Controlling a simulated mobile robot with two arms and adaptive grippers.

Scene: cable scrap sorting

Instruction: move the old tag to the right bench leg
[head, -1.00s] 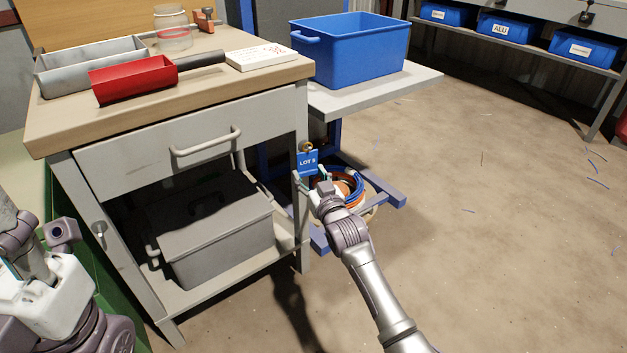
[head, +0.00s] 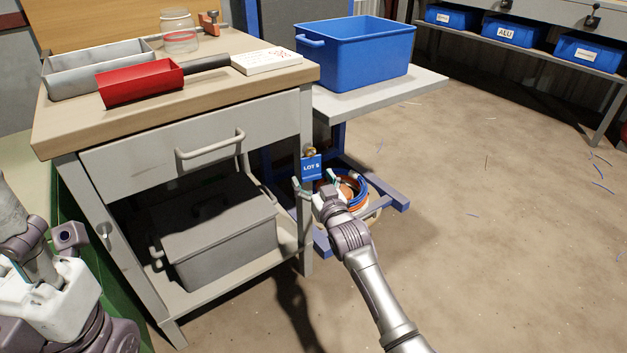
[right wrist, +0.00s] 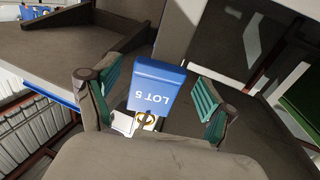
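The tag, a blue plate lettered LOT 5 (head: 311,168), hangs upright below a brass fitting (head: 310,152) at the right bench leg (head: 306,235). My right gripper (head: 316,184) is just in front of and below the tag, its fingers spread. In the right wrist view, the tag (right wrist: 157,88) appears upside down between the two green-padded fingers (right wrist: 155,105), with a gap on each side. Part of the brass ring (right wrist: 148,121) shows beside it. My left gripper (head: 42,255) is at the left edge of the head view, away from the tag; its fingertips are unclear.
The workbench (head: 240,95) holds a red scoop (head: 140,85), grey tray and jar. A grey box (head: 215,245) sits on its lower shelf. Behind the leg are a blue-framed cart with a blue bin (head: 355,55) and coiled cables (head: 355,190). Floor at right is mostly open.

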